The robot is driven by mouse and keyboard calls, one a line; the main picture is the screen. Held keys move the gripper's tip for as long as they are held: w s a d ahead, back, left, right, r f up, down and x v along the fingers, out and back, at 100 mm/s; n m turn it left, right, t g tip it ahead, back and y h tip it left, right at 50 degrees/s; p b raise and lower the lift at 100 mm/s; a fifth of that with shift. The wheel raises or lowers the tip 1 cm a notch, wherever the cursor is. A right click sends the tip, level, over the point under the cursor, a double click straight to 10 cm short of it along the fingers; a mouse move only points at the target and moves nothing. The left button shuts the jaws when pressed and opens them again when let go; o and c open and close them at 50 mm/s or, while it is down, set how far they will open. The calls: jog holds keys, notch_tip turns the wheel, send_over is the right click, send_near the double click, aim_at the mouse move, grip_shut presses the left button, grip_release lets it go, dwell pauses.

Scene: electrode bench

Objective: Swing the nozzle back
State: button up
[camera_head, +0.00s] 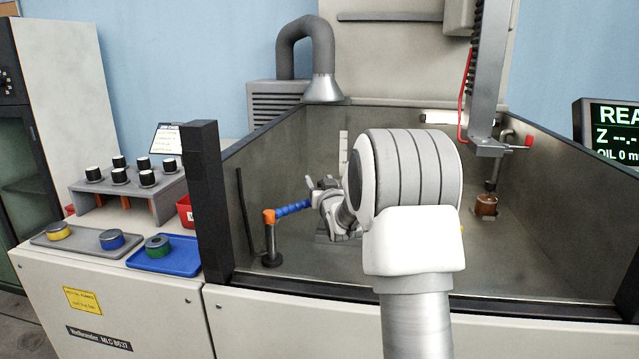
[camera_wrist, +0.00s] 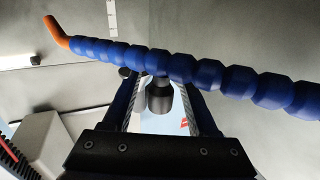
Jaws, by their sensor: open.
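The nozzle is a blue segmented hose with an orange end. In the head view the blue hose (camera_head: 292,208) runs between the orange part (camera_head: 268,216), above a grey post, and my gripper (camera_head: 318,190). In the wrist view the hose (camera_wrist: 208,73) crosses the whole picture, with its orange tip (camera_wrist: 56,32) at upper left. My gripper (camera_wrist: 162,88) is open, one finger on each side, and the hose passes across the fingertips. I cannot tell whether they touch it. My arm hides part of the tank behind it in the head view.
The tank's front wall (camera_head: 430,298) and dark corner post (camera_head: 206,195) stand close. The machine head (camera_head: 490,90) hangs at right above a copper-coloured piece (camera_head: 486,205). A rack of black-capped holders (camera_head: 130,187) and a blue tray (camera_head: 183,262) stand left. The tank floor at right is mostly clear.

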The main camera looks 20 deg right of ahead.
jog(key=shift+w, duration=0.2)
grip_shut()
dwell(1.4)
